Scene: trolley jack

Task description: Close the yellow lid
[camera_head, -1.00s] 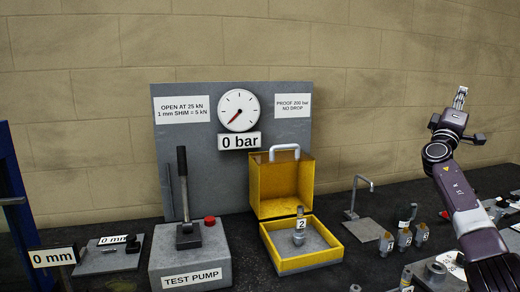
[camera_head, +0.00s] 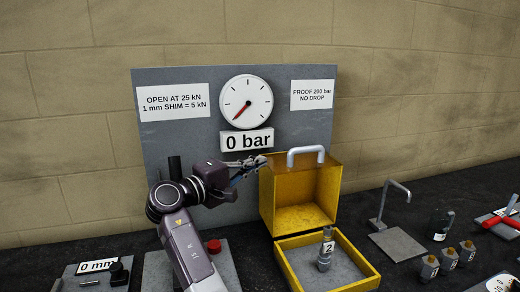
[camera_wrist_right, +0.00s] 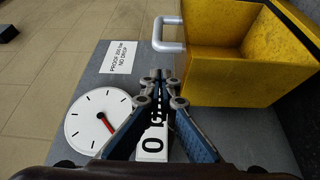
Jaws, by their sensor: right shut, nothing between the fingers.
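The yellow lid (camera_head: 288,190) stands open, tilted up at the back of its yellow box (camera_head: 348,241), with a grey handle (camera_head: 306,155) on its top edge. A part marked 2 (camera_head: 326,250) stands upright inside the box. My right gripper (camera_head: 262,160) is shut and empty, just left of the lid's top left corner and below the gauge. In the right wrist view the gripper (camera_wrist_right: 163,78) points past the 0 bar sign, with the lid (camera_wrist_right: 235,68) and its handle (camera_wrist_right: 167,34) to the upper right, apart from the fingers. My left gripper is not in view.
A grey panel (camera_head: 178,142) with a gauge (camera_head: 246,101) and 0 bar sign stands behind my arm. The test pump, mostly hidden by my arm, has a red knob (camera_head: 214,246). A bent-rod stand (camera_head: 396,243) and several small numbered parts lie right of the box.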

